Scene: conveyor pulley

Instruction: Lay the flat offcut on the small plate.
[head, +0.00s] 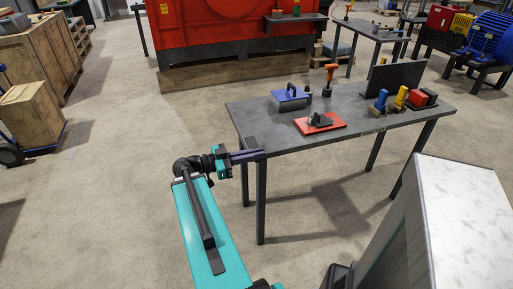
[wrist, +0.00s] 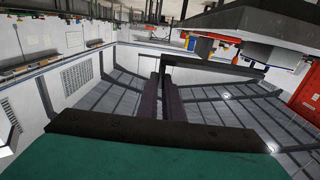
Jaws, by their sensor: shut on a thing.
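My gripper (head: 260,154) is at the left edge of the dark grey table, its fingers pointing right. In the wrist view its two long dark fingers (wrist: 166,82) close on a dark, flat, bar-like piece, the offcut (wrist: 215,70), which sticks out to the right of the tips. In the head view the offcut (head: 249,143) shows as a dark patch beside the fingers, hard to tell from the table. A small red plate (head: 303,125) lies on the table, right of my gripper and apart from it. A dark fixture sits on the plate.
On the table (head: 355,140), a blue box (head: 292,99) with a handle and an orange tool (head: 329,76) stand behind the plate. A dark upright panel (head: 395,78), blue and yellow tools and red blocks (head: 420,98) are at right. The table's front left is mostly bare.

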